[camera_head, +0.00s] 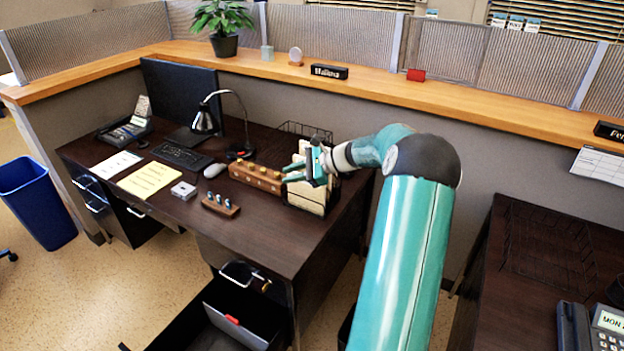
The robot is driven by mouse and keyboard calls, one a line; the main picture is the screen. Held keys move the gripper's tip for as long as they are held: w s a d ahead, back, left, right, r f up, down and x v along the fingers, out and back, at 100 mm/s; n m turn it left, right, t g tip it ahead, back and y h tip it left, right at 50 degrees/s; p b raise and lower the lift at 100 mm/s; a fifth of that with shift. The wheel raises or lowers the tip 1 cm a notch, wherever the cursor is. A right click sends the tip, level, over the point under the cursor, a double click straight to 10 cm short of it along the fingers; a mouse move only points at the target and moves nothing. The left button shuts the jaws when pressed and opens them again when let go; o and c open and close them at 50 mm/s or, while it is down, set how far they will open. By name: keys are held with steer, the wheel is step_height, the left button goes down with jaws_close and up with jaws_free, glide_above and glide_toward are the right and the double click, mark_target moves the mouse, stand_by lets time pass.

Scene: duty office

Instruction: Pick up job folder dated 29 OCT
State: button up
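Cream-coloured folders (307,198) stand upright in a black wire rack (332,137) at the right end of the dark desk. Any dates on them are too small to read, so I cannot tell which one is 29 OCT. My gripper (287,173) is in front of the folders' upper part, its teal fingers pointing left. The fingers look apart, with nothing visible between them. My gripper and arm hide part of the folders and rack. I cannot tell whether the gripper touches them.
The desk (262,230) holds a wooden block with knobs (255,177), a lamp (204,120), a keyboard (182,155) and a yellow pad (150,179). A lower drawer (235,318) stands open. A partition ledge (380,85) runs behind. A second desk (500,290) is at right.

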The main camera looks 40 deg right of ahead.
steer(key=s+d+f+m+t+h, duration=0.1)
steer(key=s+d+f+m+t, duration=0.15)
steer(key=d, duration=0.45)
steer(key=s+d+f+m+t+h, duration=0.1)
steer(key=s+d+f+m+t, duration=0.1)
steer(key=s+d+m, duration=0.3)
steer(key=d+f+m+t+h, duration=0.1)
steer(key=d+f+m+t, duration=0.15)
steer(key=d, duration=0.55)
steer(key=shift+n, duration=0.5)
steer(key=x, duration=1.3)
steer(key=shift+w+r, duration=0.1)
steer(key=shift+r, duration=0.15)
steer(key=shift+d, duration=0.1)
steer(key=shift+c, duration=0.2)
jaws_close()
